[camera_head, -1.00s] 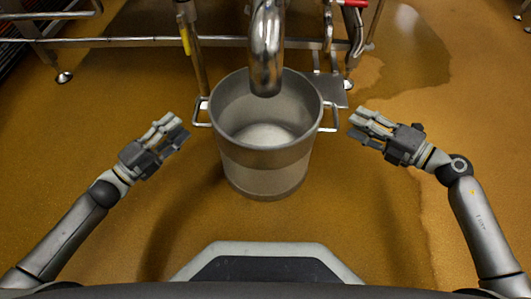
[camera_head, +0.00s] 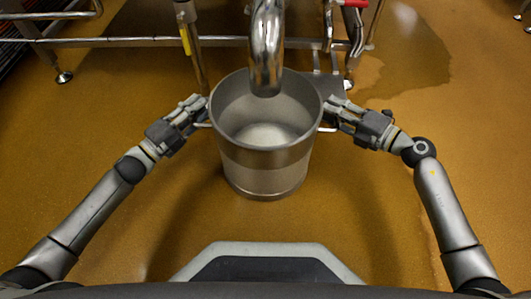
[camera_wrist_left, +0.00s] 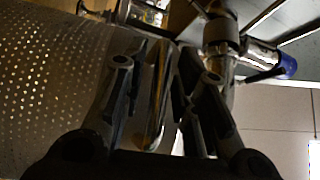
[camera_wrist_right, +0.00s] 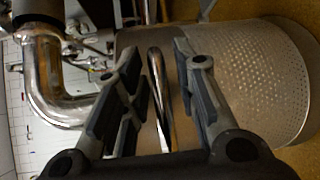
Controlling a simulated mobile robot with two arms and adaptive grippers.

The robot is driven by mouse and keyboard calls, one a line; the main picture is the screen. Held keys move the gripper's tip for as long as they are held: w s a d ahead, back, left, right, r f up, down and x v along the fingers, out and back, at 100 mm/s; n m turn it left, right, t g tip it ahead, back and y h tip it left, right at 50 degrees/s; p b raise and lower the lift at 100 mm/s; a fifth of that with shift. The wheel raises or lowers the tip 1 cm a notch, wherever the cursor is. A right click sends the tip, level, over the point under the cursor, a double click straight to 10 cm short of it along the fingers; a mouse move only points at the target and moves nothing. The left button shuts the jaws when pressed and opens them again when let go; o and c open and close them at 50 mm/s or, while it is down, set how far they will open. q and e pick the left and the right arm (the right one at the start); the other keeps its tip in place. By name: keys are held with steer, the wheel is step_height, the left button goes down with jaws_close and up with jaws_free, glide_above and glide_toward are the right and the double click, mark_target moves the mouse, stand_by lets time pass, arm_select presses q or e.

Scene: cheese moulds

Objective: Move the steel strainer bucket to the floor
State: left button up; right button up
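The steel strainer bucket (camera_head: 265,168) is upright in the middle of the head view, under a curved steel pipe. Its perforated wall shows in the left wrist view (camera_wrist_left: 45,75) and the right wrist view (camera_wrist_right: 245,70). My left gripper (camera_head: 201,106) is at the bucket's left handle; in its wrist view the handle bar (camera_wrist_left: 157,100) stands between the two open fingers. My right gripper (camera_head: 332,108) is at the right handle; in its wrist view that handle bar (camera_wrist_right: 161,95) lies between the open fingers. What lies under the bucket is hidden.
The curved steel pipe (camera_head: 267,45) hangs over the bucket's back rim. A steel frame with a horizontal rail (camera_head: 120,42) and legs stands behind. The brown floor (camera_head: 110,120) is clear to both sides and in front.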

arm_select(q)
jaws_close()
arm_select(e)
jaws_close()
steer(key=shift+f, duration=0.1)
